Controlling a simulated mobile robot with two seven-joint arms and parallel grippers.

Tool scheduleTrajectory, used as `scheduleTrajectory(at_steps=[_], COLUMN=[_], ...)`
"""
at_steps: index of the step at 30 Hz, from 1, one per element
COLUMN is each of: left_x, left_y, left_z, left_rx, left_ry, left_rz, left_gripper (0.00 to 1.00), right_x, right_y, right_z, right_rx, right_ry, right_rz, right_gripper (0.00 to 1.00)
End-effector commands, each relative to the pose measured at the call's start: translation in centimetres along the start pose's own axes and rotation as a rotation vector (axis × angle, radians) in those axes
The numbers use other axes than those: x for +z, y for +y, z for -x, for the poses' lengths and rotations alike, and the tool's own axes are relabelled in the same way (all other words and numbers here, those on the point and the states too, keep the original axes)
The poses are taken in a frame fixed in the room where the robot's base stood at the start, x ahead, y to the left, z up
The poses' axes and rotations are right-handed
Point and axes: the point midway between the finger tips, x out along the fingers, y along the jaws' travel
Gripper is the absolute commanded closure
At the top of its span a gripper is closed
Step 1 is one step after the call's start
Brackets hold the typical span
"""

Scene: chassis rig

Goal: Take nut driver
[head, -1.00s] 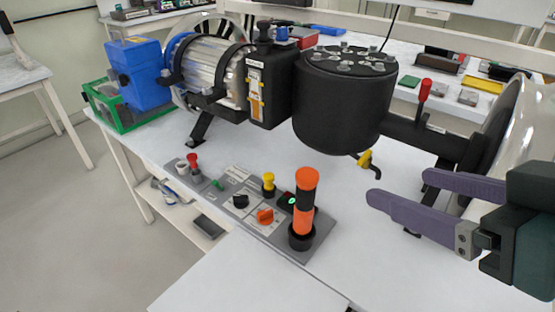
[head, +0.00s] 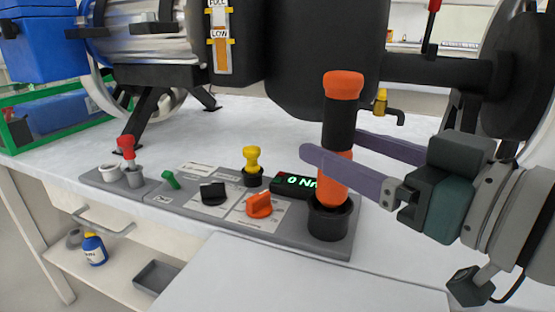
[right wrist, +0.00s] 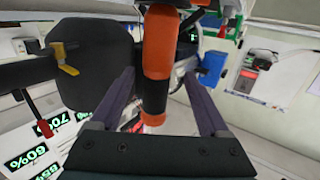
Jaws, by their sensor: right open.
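The nut driver, a thick upright orange-and-black handle (head: 341,118), stands in a black round cup (head: 331,224) at the right end of the grey panel. My right gripper (head: 333,146) reaches in from the right with its purple fingers apart. One finger passes in front of the handle and the other behind it. In the right wrist view the handle (right wrist: 158,50) lies between the open fingers (right wrist: 159,78). I cannot tell whether either finger touches it. The handle's lower end is hidden in the cup. My left gripper is not in view.
The grey panel (head: 300,235) carries a yellow knob (head: 251,158), an orange knob (head: 259,204), a black knob (head: 213,192), a red-topped piece (head: 127,150) and a lit display (head: 297,182). A large black drum (head: 325,50) with a yellow-handled tap (head: 380,101) stands close behind.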

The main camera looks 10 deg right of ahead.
Motion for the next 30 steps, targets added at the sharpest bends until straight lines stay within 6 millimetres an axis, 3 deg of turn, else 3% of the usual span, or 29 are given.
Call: scheduleTrajectory(at_steps=[12, 20, 30], left_x=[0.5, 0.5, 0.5], left_y=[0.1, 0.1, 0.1], left_z=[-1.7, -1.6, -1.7], left_rx=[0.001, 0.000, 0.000], left_ry=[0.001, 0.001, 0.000], left_rz=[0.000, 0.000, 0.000], left_gripper=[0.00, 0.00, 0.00], right_x=[0.3, 0.3, 0.3], right_y=[0.4, 0.4, 0.4], right_z=[-5.0, -5.3, -5.2], right_rx=[0.000, 0.000, 0.000], right_ry=[0.001, -0.002, -0.002], right_rz=[0.000, 0.001, 0.001], right_gripper=[0.21, 0.21, 0.57])
